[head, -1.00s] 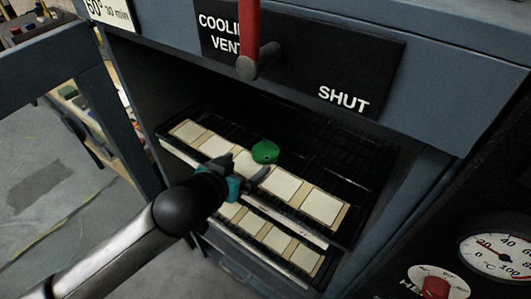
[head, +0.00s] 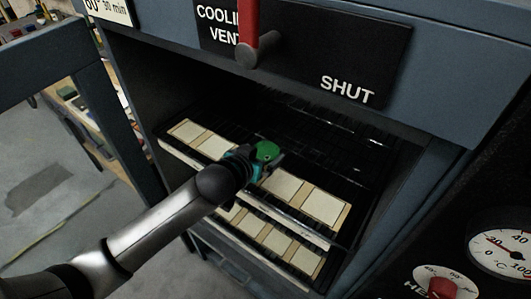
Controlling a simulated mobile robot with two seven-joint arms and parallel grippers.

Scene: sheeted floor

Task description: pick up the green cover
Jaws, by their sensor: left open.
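The green cover (head: 266,151) is a small rounded green piece on the upper dark rack inside the grey cabinet, just behind the row of pale tiles. My left gripper (head: 264,163) reaches in from the left and is at the near side of the cover, with its fingers open around or beside it. The wrist and fingers hide the cover's lower part, so I cannot tell if they touch it. My right gripper is not in view.
Pale square tiles (head: 325,206) line the front of the upper rack, and more lie on a lower rack (head: 276,240). A red lever (head: 248,25) hangs above the opening by a black sign (head: 345,60). A dial (head: 502,245) and red knob (head: 441,288) are at right.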

